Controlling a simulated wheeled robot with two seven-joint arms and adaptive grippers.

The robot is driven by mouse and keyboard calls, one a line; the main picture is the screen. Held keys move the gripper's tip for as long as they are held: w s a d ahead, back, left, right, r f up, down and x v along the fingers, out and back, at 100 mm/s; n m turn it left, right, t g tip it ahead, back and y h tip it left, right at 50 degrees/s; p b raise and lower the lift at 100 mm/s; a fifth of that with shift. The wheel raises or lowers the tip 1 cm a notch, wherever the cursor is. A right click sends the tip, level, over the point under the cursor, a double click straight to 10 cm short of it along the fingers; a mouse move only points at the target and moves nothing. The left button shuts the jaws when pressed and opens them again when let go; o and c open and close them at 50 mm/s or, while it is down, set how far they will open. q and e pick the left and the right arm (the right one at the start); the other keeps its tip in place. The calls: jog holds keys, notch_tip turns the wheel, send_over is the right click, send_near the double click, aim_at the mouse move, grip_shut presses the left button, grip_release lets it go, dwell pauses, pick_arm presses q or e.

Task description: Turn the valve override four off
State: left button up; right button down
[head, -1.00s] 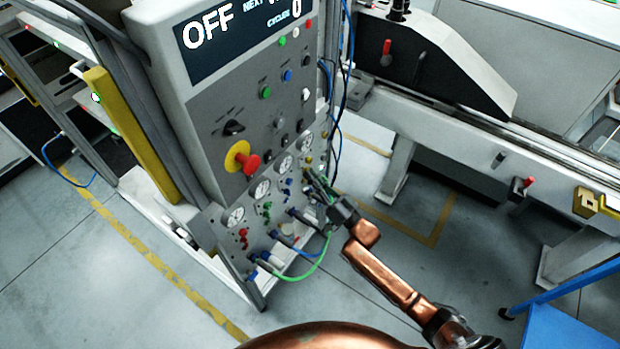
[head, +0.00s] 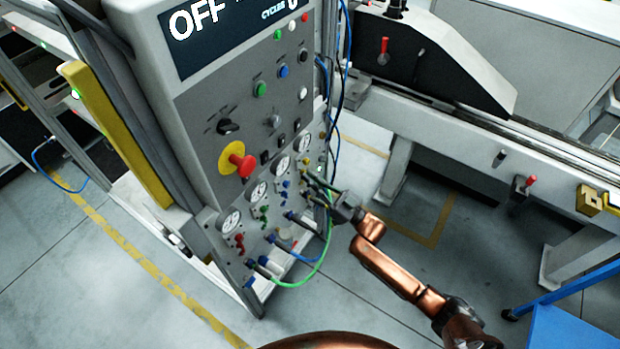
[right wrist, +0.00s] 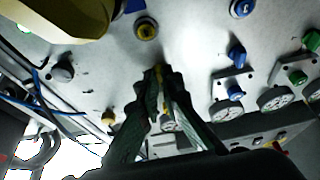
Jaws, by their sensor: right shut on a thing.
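The grey control panel (head: 205,140) shows a row of gauges with red, green, blue and yellow valve knobs below. My right gripper (head: 314,186) is at the right end of this row, against the panel face. In the right wrist view its fingers (right wrist: 158,72) come together on a small yellow knob, the valve override four, which they mostly hide. A yellow-ringed fitting (right wrist: 147,28) and another yellow knob (right wrist: 167,120) show in the same column. The handle's exact angle cannot be told. My left gripper is not in view.
Blue valve knobs (right wrist: 236,54) and gauges (right wrist: 222,112) sit beside the gripper. Blue and green hoses (head: 318,262) loop in front of the lower panel. A red emergency knob (head: 243,164) sticks out above.

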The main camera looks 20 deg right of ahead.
jog(key=shift+f, duration=0.15)
jog(key=c, duration=2.1)
grip_release()
jog(key=v, duration=1.2)
